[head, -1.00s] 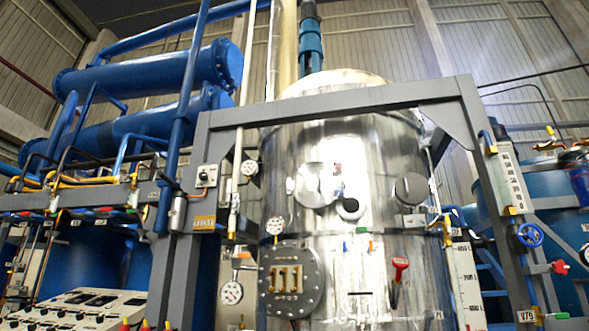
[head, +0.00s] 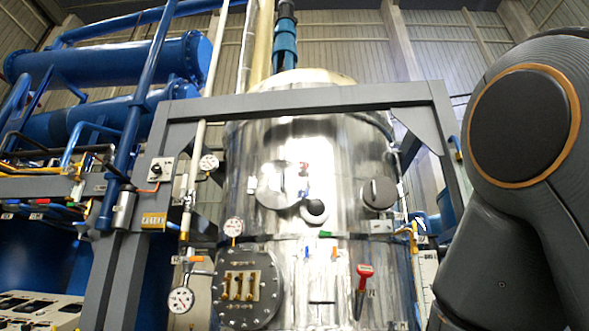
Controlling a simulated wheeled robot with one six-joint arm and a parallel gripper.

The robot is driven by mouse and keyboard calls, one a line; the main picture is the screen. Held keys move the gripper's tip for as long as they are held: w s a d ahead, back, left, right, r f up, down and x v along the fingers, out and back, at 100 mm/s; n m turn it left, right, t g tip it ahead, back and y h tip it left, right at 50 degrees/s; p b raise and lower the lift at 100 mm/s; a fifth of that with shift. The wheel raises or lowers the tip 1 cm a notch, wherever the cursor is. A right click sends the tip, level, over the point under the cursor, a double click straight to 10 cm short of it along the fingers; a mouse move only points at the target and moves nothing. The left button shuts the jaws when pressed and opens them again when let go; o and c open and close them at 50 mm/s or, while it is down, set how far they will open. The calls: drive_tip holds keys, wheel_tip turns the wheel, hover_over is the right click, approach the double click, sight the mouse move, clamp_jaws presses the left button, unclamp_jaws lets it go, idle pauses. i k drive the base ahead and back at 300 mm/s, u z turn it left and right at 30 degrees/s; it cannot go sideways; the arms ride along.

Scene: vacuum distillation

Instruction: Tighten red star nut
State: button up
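No red part in the head view can be made out for certain as the red star nut. Small red parts (head: 303,167) sit on the upper front of the shiny steel vessel (head: 340,215), too small to tell their shape. A red T-shaped handle (head: 365,270) stands out lower on the vessel's front. My gripper is out of view. A large dark grey link of my arm fills the right side and hides what lies behind it.
A grey steel frame (head: 300,103) surrounds the vessel. Dial gauges (head: 181,299) and a round bolted flange (head: 247,312) are at its lower left. Blue tanks and pipes (head: 120,65) fill the left. A control panel (head: 35,308) is at bottom left.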

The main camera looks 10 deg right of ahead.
sight(301, 167)
drive_tip(key=k, duration=0.6)
drive_tip(key=u, duration=0.7)
drive_tip(key=i, duration=1.15)
